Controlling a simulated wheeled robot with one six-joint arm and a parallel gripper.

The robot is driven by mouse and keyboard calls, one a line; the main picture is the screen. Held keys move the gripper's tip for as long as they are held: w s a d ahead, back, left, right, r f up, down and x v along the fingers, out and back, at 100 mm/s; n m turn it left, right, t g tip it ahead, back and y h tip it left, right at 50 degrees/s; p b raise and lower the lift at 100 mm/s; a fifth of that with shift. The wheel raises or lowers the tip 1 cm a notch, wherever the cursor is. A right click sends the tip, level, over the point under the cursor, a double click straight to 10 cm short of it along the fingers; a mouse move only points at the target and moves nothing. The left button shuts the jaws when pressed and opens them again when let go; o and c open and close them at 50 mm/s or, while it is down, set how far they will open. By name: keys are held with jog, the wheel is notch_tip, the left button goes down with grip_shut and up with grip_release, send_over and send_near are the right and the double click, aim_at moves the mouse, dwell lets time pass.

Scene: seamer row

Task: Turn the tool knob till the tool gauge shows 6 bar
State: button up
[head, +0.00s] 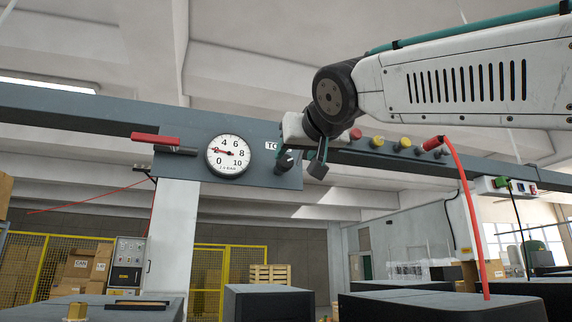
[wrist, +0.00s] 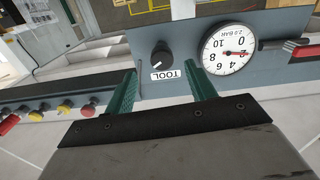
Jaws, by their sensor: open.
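The black tool knob (wrist: 161,54) is on the grey panel (wrist: 190,22) beside the white TOOL label (wrist: 165,75). It has a pale pointer mark. In the head view the knob (head: 285,162) is partly hidden by my gripper. The tool gauge (head: 228,156) is round and white, to the left of the knob. Its red needle points left, a little above 2 bar. The gauge (wrist: 229,49) appears upside down in the wrist view. My gripper (wrist: 162,83) has its green fingers apart and empty, short of the knob, which appears between and beyond them.
A red-handled lever (head: 155,138) sits left of the gauge. Several red and yellow buttons (head: 377,142) line the rail to the right, with a red hose (head: 470,205) hanging from its fitting. Dark machine tops (head: 268,300) stand below.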

aim_at(287, 161)
jog(key=x, duration=0.7)
jog(key=shift+w+a+r, duration=0.15)
jog(key=shift+w+r, duration=0.15)
jog(key=c, duration=1)
